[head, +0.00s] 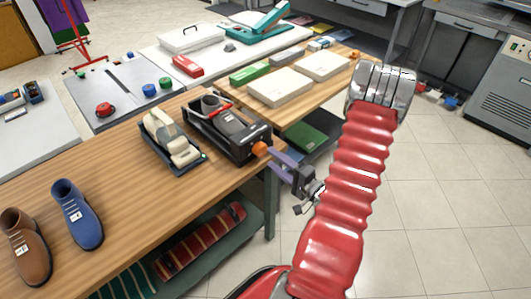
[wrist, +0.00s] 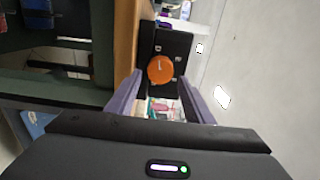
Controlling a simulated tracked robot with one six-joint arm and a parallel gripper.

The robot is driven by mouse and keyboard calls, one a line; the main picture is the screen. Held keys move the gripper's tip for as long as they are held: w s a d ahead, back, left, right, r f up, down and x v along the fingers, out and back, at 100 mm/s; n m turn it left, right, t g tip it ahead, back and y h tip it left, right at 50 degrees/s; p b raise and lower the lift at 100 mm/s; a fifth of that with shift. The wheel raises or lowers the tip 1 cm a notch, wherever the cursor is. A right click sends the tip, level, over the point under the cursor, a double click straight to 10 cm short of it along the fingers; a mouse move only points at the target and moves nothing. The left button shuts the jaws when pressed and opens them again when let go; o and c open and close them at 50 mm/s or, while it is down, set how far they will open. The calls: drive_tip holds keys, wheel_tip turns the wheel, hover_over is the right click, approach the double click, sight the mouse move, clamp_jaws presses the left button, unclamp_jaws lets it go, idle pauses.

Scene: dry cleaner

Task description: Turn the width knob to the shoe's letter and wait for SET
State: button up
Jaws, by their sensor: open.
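The orange width knob (head: 262,148) is on the end of the black shoe machine (head: 226,132) at the table edge. In the wrist view the knob (wrist: 161,69) sits on a black panel (wrist: 176,45) with small pale marks around it; one looks like a D, the others are unclear. A thin pale line crosses the knob. My gripper (head: 283,160) is open, its purple fingers just short of the knob. In the wrist view my gripper (wrist: 160,103) has a finger either side, below the knob. A blue shoe (head: 77,214) and brown shoe (head: 24,246) carry white tags, too small to read.
A beige shoe-shaped object (head: 171,139) lies on a dark tray beside the machine. Pale boxes (head: 280,87) stand on the table behind.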

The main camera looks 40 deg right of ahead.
sight(263, 152)
drive_tip(key=shift+w, duration=2.65)
